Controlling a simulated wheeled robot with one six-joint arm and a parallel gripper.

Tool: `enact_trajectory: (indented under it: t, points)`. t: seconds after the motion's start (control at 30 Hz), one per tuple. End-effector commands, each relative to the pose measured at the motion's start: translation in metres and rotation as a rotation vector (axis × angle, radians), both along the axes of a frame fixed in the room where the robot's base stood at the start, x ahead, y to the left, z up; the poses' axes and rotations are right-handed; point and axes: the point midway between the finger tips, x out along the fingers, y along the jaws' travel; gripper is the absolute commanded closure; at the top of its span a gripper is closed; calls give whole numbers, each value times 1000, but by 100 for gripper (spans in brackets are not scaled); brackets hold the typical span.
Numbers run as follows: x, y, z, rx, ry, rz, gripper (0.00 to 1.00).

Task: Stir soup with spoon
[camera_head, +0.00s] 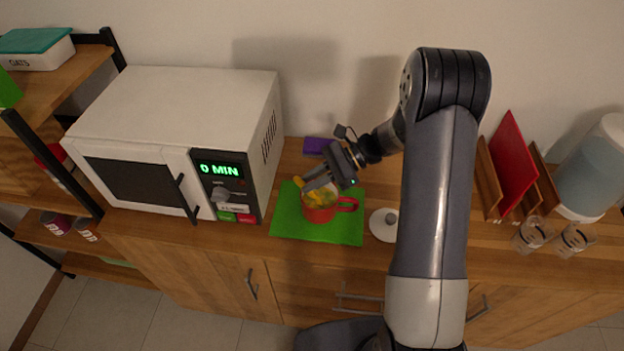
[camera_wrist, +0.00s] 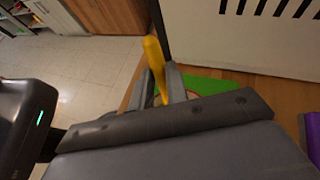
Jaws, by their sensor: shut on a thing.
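A red pot (camera_head: 319,214) with a side handle pointing right stands on a green mat (camera_head: 287,222) on the wooden counter. Soup shows yellowish inside it. My gripper (camera_head: 316,181) is above the pot's rim at its far left side. It is shut on a yellow spoon (camera_head: 301,183). In the wrist view the spoon (camera_wrist: 153,58) stands up between the two fingers of my gripper (camera_wrist: 166,84). The spoon's lower end is hidden, so I cannot tell how deep it is in the soup. A white lid (camera_head: 384,225) with a grey knob lies right of the mat.
A white microwave (camera_head: 170,110) reading 0 MIN stands close to the left of the mat. A purple block (camera_head: 318,145) lies behind the pot. A red board in a wooden rack (camera_head: 514,160), glasses (camera_head: 532,235) and a water dispenser (camera_head: 590,170) stand at the right.

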Motion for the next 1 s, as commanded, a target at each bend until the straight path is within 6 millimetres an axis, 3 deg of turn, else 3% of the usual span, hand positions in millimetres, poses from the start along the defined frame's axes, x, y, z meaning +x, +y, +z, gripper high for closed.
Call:
enact_trajectory:
  t: [0.7, 1.0]
  points:
    - [-10, 28, 64, 0, 0, 1, 100]
    - [-11, 31, 68, 0, 0, 0, 100]
